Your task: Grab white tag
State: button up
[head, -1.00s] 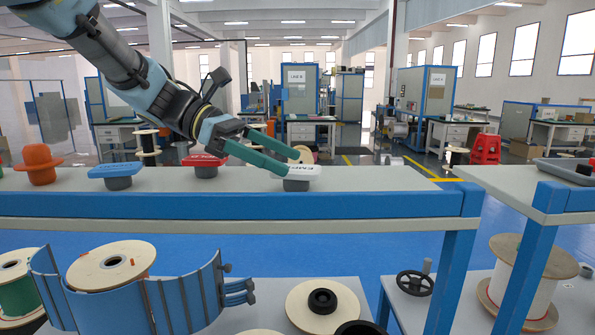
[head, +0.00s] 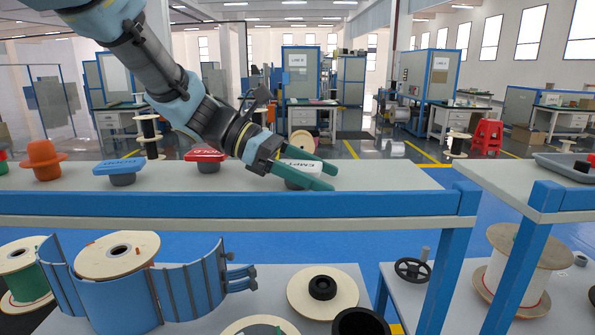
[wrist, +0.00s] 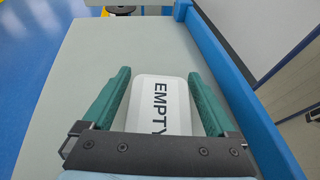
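The white tag (head: 314,167) lettered EMPTY sits on a grey base on the shelf top, near its right part. It also shows in the wrist view (wrist: 160,100), between the two fingers. My gripper (head: 331,178) is open, with one green finger on each side of the tag. In the wrist view my gripper (wrist: 160,85) shows a gap between each finger and the tag's edges. The lower part of the tag is hidden behind the gripper's palm in the wrist view.
A red tag (head: 205,155), a blue tag (head: 120,167) and an orange tag (head: 43,160) stand in a row to the left on the shelf (head: 400,178). The shelf top right of the white tag is clear. Wooden spools (head: 322,292) lie on the lower level.

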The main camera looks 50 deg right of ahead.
jog(key=c, duration=1.2)
jog(key=shift+r, duration=0.1)
